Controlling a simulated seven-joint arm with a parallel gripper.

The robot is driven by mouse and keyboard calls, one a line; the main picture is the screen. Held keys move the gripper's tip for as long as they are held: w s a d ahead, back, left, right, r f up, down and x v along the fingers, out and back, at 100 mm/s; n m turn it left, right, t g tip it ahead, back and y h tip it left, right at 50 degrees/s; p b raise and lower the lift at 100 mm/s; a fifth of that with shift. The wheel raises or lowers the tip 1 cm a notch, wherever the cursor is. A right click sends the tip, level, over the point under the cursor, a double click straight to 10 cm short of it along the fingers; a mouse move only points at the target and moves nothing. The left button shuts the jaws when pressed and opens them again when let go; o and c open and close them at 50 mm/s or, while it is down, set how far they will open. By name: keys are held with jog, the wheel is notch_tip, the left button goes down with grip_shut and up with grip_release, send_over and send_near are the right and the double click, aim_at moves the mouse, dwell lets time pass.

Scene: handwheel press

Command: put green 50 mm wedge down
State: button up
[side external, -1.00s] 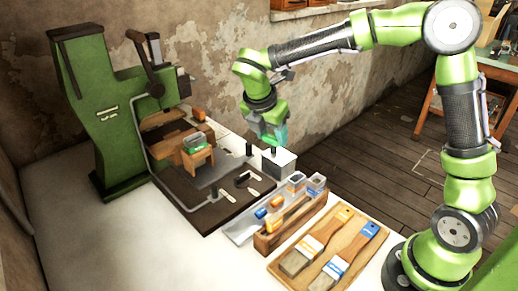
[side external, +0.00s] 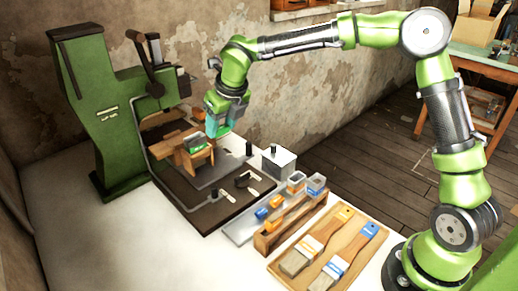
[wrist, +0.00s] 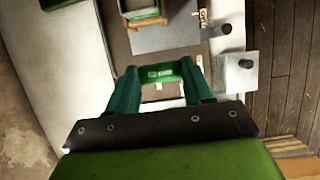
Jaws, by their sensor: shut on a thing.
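My gripper (side external: 218,128), with teal fingers, is above the right side of the press bed, just right of the wooden stand (side external: 184,160). In the wrist view my gripper (wrist: 165,90) is shut on the green wedge (wrist: 165,72), which carries a small pale label and spans between the fingertips. In the side view the fingers largely hide the wedge. The wooden stand, with a grey and green piece (side external: 196,142) on it, also shows at the top of the wrist view (wrist: 143,15).
The green handwheel press (side external: 95,110) stands at the left. A grey plate (side external: 222,178) lies on the dark base (side external: 205,215). A white block with a black knob (side external: 279,162) and a black post (side external: 249,149) stand to the right. Brushes lie on a wooden board (side external: 325,262) in front.

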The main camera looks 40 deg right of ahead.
jog(key=w, duration=0.3)
jog(key=w+a, duration=0.1)
jog(key=w, duration=0.2)
jog(key=w+a+f, duration=0.1)
jog(key=w, duration=0.3)
jog(key=shift+a, duration=0.1)
jog(key=shift+f, duration=1.7)
jog(key=shift+f, duration=0.2)
